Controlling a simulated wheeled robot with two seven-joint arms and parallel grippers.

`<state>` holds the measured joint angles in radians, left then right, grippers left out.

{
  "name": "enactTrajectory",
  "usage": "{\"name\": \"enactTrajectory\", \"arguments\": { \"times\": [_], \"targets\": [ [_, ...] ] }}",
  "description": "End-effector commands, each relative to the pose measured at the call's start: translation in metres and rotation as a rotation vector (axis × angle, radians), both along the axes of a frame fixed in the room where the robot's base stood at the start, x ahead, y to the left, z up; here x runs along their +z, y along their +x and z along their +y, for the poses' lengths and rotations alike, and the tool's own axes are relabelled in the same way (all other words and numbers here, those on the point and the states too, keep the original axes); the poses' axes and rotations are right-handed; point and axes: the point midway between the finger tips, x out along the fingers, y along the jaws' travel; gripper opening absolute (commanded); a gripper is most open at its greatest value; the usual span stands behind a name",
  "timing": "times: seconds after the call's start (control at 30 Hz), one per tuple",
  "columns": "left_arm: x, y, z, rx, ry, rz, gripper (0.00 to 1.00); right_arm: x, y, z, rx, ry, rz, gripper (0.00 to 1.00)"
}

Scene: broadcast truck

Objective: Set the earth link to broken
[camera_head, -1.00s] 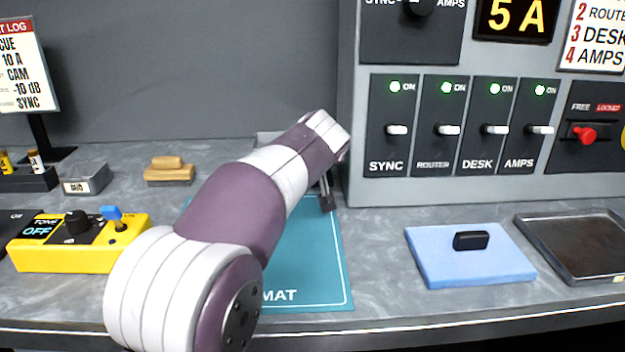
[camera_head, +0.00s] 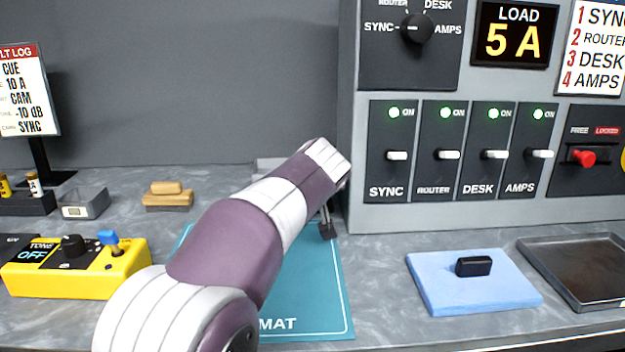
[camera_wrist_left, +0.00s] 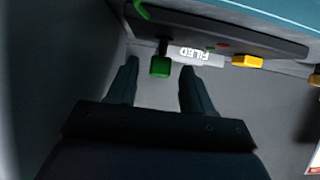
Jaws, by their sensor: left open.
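No readable label names the earth link, so I cannot tell for sure which part it is. In the left wrist view a green knob (camera_wrist_left: 160,67) on a short dark stem hangs from a dark grey unit (camera_wrist_left: 225,28). A partly readable white label (camera_wrist_left: 203,57) and a yellow knob (camera_wrist_left: 247,61) are beside it. My left gripper (camera_wrist_left: 158,66) is open, with the green knob between its fingertips, not gripped. In the head view only a dark finger part of my left gripper (camera_head: 327,229) shows past my arm, over the teal mat (camera_head: 318,290). My right gripper is out of view.
The grey panel (camera_head: 350,100) behind holds several breaker switches, a rotary selector (camera_head: 416,28) and a red FREE/LOCKED lever (camera_head: 583,157). A blue pad (camera_head: 440,285) with a black block and a dark tray (camera_head: 570,260) are right. A yellow tone box (camera_head: 70,280) is left.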

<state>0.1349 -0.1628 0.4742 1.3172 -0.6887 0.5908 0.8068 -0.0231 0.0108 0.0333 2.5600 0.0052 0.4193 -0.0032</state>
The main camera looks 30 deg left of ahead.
Motion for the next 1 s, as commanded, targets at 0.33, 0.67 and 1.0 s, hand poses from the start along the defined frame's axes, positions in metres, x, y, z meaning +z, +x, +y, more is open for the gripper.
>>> {"name": "enactTrajectory", "arguments": {
  "times": [0.33,0.67,1.0],
  "targets": [
    [0.035,-0.053,-0.033,-0.004,0.000,-0.004,0.51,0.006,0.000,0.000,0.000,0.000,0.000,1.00],
    [0.058,-0.089,-0.055,-0.002,0.002,-0.003,0.51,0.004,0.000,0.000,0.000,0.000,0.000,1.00],
    [0.059,-0.091,-0.056,0.000,0.001,-0.002,0.51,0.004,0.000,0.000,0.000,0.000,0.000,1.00]
  ]
}}
